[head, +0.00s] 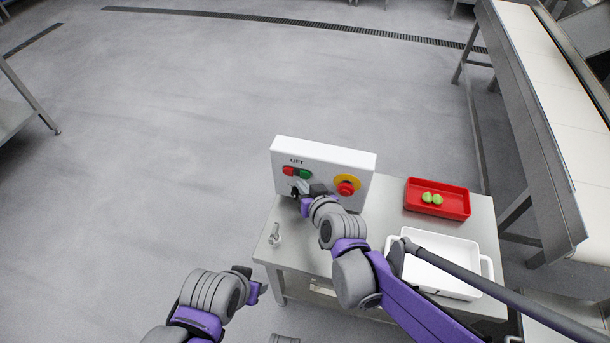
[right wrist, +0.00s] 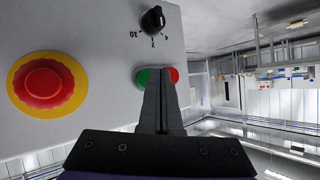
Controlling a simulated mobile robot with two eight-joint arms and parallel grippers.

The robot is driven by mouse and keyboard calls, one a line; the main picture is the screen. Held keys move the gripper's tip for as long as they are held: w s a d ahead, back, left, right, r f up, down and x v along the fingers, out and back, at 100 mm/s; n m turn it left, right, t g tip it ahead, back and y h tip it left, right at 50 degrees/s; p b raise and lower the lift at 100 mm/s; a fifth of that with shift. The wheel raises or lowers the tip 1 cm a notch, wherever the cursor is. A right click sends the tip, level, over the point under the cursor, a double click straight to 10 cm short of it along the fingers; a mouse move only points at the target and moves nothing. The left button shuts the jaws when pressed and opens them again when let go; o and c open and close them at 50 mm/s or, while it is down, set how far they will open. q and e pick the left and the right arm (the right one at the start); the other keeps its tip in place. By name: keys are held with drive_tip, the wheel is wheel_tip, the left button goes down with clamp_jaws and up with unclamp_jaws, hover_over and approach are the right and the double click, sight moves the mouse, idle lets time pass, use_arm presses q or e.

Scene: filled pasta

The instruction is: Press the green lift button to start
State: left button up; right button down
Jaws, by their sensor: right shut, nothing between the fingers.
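The white control box labelled LIFT (head: 325,158) stands at the back of a small table. Its green button (head: 305,174) sits right of a red button (head: 288,170). My right gripper (head: 299,189) is shut and empty, just in front of the panel below the buttons. In the right wrist view the closed fingers (right wrist: 158,75) overlap the space between the green button (right wrist: 141,78) and the red button (right wrist: 174,74), partly covering the green one. I cannot tell whether they touch it. My left gripper (head: 252,281) is low, left of the table; its jaws are unclear.
A red emergency stop on a yellow ring (head: 347,186) is on the panel's right. A red tray (head: 462,207) with green pieces and a white tray (head: 470,247) are on the table.

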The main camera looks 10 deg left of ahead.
drive_tip(key=shift+w, duration=0.15)
idle(0.5)
drive_tip(key=shift+w, duration=0.3)
drive_tip(key=shift+w, duration=0.4)
idle(0.6)
drive_tip(key=shift+s, duration=0.85)
drive_tip(key=s+p, duration=0.1)
drive_tip(key=s, duration=0.4)
drive_tip(key=shift+a+p, duration=0.1)
drive_tip(key=shift+p, duration=0.25)
idle(0.6)
